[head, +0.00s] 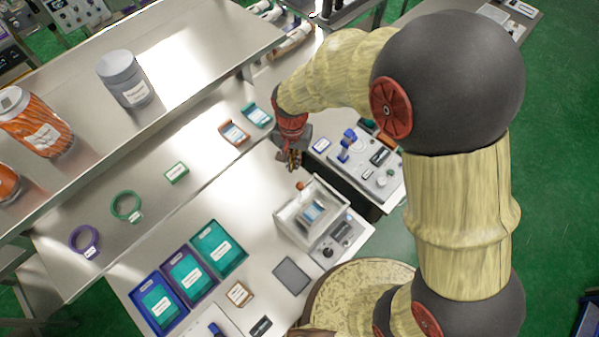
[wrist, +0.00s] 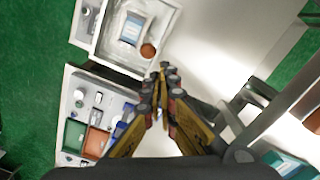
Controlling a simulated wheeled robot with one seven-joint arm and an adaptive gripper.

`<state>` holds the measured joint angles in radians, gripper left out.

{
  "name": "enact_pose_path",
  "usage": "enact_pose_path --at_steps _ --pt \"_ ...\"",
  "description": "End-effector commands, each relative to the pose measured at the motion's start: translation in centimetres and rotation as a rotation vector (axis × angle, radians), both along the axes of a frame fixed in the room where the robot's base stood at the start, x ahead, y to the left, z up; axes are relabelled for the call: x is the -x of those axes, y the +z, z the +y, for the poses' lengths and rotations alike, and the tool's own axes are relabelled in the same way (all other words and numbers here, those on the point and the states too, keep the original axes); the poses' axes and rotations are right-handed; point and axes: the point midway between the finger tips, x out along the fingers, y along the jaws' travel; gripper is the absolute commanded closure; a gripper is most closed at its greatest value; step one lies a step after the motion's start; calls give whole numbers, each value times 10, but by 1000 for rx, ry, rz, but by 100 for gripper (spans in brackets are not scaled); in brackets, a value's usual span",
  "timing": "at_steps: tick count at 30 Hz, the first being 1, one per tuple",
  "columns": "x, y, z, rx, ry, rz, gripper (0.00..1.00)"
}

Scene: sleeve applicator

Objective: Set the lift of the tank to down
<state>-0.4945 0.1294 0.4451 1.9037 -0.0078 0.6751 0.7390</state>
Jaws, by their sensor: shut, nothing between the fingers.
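The tank (head: 287,222) is a pale open-topped box on the bench, with a blue-and-white labelled piece (head: 312,211) inside. A round orange-brown knob (head: 300,186) shows at its far edge, which seems to belong to the lift. In the wrist view the knob (wrist: 148,50) is at the tank's (wrist: 88,25) near corner, just left of my fingertips. My gripper (head: 293,165) is shut and empty, pointing down beyond the tank's far edge. In the wrist view my gripper (wrist: 164,72) looks close to the knob, but I cannot tell whether they touch.
A control box (head: 375,180) with a blue handle (head: 347,140) stands right of my gripper. A grey panel with a dial (head: 340,240) adjoins the tank. Several coloured trays (head: 218,250) lie at the lower left. Bare bench lies left of the tank.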

Motion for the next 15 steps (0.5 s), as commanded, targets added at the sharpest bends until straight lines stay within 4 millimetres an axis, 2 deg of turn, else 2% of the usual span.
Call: enact_pose_path --at_steps 6,15 --pt "-7 22 5 9 386 27 100" --pt "-13 44 8 3 1007 81 100"
